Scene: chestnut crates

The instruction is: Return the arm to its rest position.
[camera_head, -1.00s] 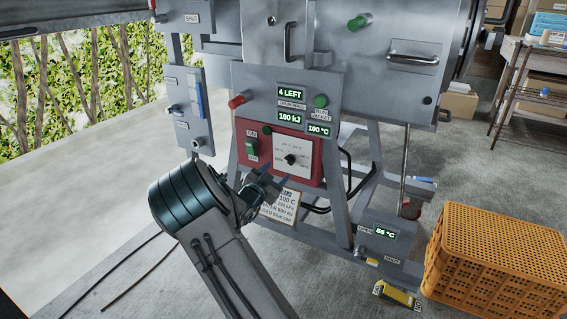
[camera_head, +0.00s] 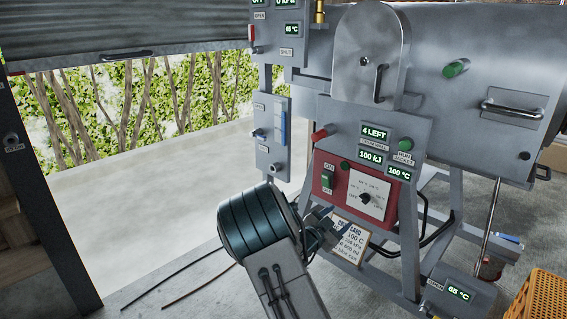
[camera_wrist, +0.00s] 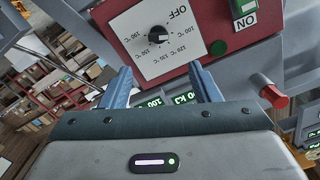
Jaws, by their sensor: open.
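My gripper (camera_head: 322,227) is at the end of my arm in the lower middle of the head view, in front of the machine's lower frame. In the wrist view my gripper (camera_wrist: 160,85) has its two blue-grey fingers apart, with nothing between them. Beyond the fingers is the red control box (camera_wrist: 185,72) with a white dial plate (camera_wrist: 143,55), a black knob (camera_wrist: 157,36) and a green switch (camera_wrist: 243,8) marked ON. The red box also shows in the head view (camera_head: 323,168), behind and above my gripper. The gap to it cannot be told exactly.
The steel machine (camera_head: 455,100) fills the right side, with a display panel (camera_head: 350,128) and a printed card (camera_head: 350,240) near my gripper. An orange crate (camera_head: 540,300) is at the lower right.

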